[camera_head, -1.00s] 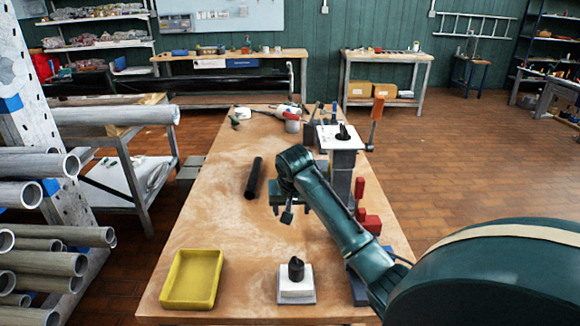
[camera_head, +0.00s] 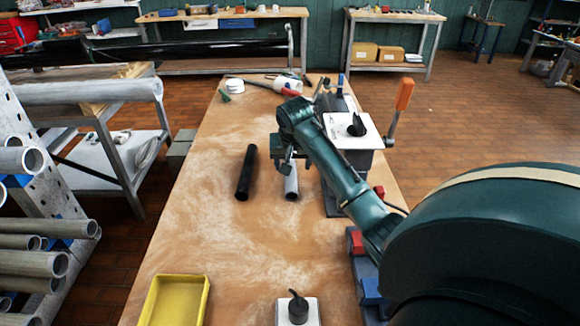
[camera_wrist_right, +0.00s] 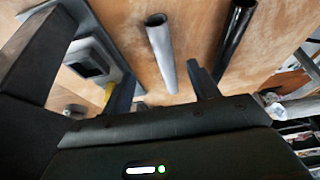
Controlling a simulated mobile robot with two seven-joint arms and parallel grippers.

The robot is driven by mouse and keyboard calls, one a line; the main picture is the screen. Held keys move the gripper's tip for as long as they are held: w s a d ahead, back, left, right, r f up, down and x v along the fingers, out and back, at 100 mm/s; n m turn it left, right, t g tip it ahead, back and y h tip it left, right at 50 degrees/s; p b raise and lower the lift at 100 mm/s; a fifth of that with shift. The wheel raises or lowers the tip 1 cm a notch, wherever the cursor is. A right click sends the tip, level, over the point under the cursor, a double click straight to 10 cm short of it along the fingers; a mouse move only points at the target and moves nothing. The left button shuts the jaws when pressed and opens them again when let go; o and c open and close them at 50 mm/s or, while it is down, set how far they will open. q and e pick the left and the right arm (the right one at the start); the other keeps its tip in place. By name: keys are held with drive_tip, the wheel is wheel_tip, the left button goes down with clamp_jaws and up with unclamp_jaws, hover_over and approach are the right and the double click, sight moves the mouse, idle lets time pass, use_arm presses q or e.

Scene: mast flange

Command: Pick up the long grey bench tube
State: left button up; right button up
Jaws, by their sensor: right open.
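The grey tube (camera_head: 291,182) lies on the wooden bench, lengthwise; only its near end shows in the head view, the rest hidden by my right arm. In the right wrist view the grey tube (camera_wrist_right: 161,50) lies between the lines of the two fingers, beyond their tips. My right gripper (camera_head: 288,160) is open and empty, over the tube in the head view. Its two fingers (camera_wrist_right: 162,88) show apart in the wrist view, with nothing between them. I cannot tell the exact height above the tube. My left gripper is not in view.
A black tube (camera_head: 246,172) lies left of the grey one, roughly parallel. A yellow tray (camera_head: 174,303) and a white block with a black fitting (camera_head: 297,310) stand at the near end. A white-topped stand (camera_head: 340,130) is close on the right. The bench's middle is clear.

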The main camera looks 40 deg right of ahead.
sight(291, 183)
drive_tip(key=x, duration=0.6)
drive_tip(key=shift+f, duration=0.1)
drive_tip(key=shift+a+p+x, duration=0.15)
drive_tip(key=shift+p+x, duration=0.05)
drive_tip(key=shift+x, duration=1.1)
drive_tip(key=shift+a+p+x, duration=0.15)
drive_tip(key=shift+x, duration=1.2)
drive_tip(key=shift+c, duration=0.2)
drive_tip(key=c, duration=1.1)
